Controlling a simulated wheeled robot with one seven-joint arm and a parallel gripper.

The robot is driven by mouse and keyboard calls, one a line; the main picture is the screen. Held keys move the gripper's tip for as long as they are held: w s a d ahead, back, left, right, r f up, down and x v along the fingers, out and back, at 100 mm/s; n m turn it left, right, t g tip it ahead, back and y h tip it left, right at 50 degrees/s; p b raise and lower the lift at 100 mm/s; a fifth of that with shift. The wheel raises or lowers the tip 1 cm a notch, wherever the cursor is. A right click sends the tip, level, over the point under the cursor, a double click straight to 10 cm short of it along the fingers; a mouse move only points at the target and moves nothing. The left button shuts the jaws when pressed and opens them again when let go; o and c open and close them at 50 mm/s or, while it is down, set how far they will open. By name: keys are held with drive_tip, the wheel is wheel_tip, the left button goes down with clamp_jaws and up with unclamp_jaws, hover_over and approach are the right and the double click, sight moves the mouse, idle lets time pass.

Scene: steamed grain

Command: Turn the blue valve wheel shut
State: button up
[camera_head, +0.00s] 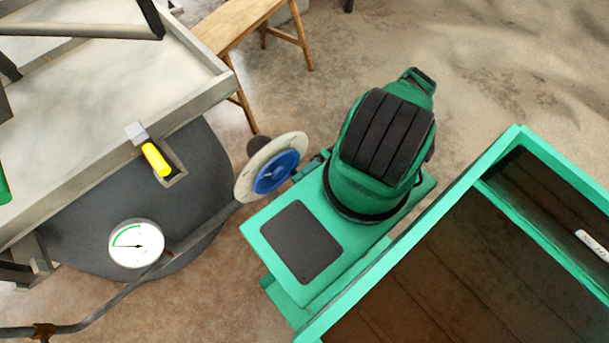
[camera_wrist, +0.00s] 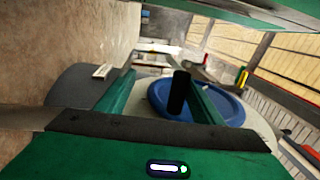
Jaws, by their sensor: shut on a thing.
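The blue valve wheel (camera_head: 276,171) stands in front of a pale round disc (camera_head: 250,181), left of my arm in the head view. The wheel also shows in the wrist view (camera_wrist: 228,108), right of centre. My gripper (camera_head: 300,172) is at the wheel's right side, and its fingertips are partly hidden in the head view. In the wrist view my green fingers (camera_wrist: 160,88) stand apart, with an upright black peg (camera_wrist: 179,92) close beside the right one. My gripper is shut on the wheel; the exact contact is hard to see.
A round dial gauge (camera_head: 136,243) with a green arc sits on the dark vessel, near a grey pipe (camera_head: 200,222). A yellow-handled lever (camera_head: 155,158) is at the metal trough's edge. A wooden bench (camera_head: 235,22) stands behind. Bare floor lies at upper right.

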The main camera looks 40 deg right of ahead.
drive_tip(key=d, duration=0.3)
drive_tip(key=d+f, duration=0.1)
drive_tip(key=d, duration=0.5)
drive_tip(key=shift+w+d+f, duration=0.2)
drive_tip(key=shift+w, duration=0.05)
drive_tip(key=shift+c, duration=0.8)
drive_tip(key=shift+d, duration=0.5)
